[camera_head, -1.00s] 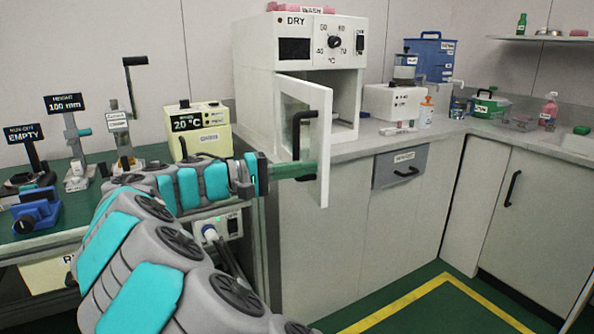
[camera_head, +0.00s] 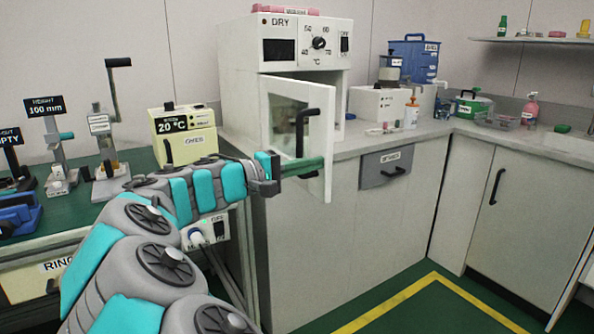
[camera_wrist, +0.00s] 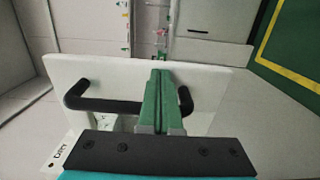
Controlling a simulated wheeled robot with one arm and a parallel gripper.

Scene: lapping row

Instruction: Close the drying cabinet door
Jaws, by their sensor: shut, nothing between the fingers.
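The drying cabinet (camera_head: 238,105), marked DRY, stands on the counter. The door has a black handle (camera_head: 301,130), which also shows in the wrist view (camera_wrist: 95,103). My gripper (camera_head: 318,162) has green fingers that are shut and empty. They are at the door's outer face, just below the handle in the head view.
A green bench (camera_head: 75,210) with gauges and a cream 20 °C unit (camera_head: 184,135) is on the left. A white device (camera_head: 377,106) and bottles stand on the counter right of the cabinet. The floor (camera_head: 425,310) in front is clear.

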